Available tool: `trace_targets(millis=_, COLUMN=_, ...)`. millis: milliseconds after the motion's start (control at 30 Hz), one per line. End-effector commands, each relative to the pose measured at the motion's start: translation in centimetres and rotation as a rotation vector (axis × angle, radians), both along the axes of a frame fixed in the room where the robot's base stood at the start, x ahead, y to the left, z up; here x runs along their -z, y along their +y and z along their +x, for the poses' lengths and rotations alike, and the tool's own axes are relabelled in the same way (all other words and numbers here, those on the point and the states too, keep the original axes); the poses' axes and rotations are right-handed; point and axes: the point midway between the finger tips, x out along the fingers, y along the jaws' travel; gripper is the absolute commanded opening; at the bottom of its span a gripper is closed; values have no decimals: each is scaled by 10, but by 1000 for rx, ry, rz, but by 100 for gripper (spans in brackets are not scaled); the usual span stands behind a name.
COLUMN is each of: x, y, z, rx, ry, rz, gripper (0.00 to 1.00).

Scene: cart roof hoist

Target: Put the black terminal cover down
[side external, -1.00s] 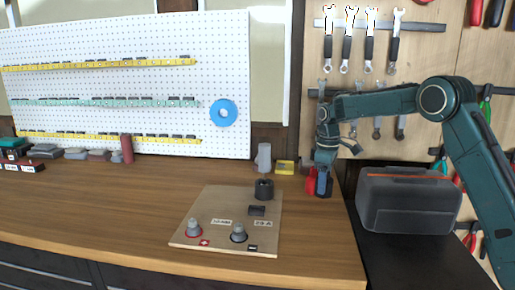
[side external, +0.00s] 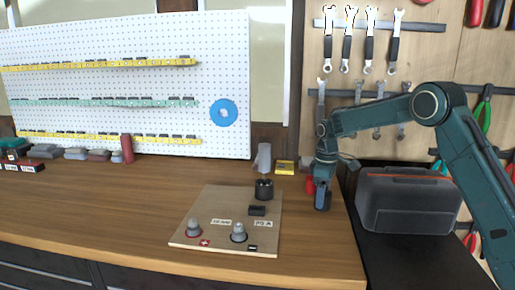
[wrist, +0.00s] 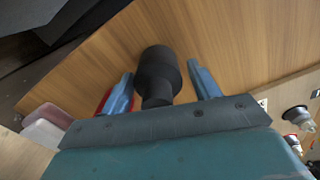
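The black terminal cover (wrist: 157,68), a wide round body with a narrower neck, is between the fingers of my gripper (wrist: 160,80) in the wrist view. The blue fingers stand apart with a visible gap on each side of it. In the side view my gripper (side external: 322,200) is low at the right end of the wooden bench, pointing down, and the cover cannot be clearly made out there. A red piece (side external: 310,186) sits just left of my gripper, partly hidden. It shows behind the left finger in the wrist view (wrist: 104,101).
A light board (side external: 205,225) carries a red-based terminal (side external: 193,228), a black-based terminal (side external: 239,233) and a black cup (side external: 264,190). A grey cylinder (side external: 263,158) and yellow block (side external: 285,167) stand behind. A dark case (side external: 408,205) is at right. The bench's left middle is clear.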

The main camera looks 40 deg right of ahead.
Motion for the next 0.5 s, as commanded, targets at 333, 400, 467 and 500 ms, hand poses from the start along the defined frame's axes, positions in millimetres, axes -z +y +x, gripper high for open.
trace_targets(millis=333, x=0, y=0, z=0, rx=0, ry=0, rz=0, gripper=74)
trace_targets(millis=400, x=-1, y=0, z=0, rx=0, ry=0, rz=0, gripper=74)
trace_targets(millis=467, x=-3, y=0, z=0, rx=0, ry=0, rz=0, gripper=74)
trace_targets(millis=500, x=-5, y=0, z=0, rx=0, ry=0, rz=0, gripper=74)
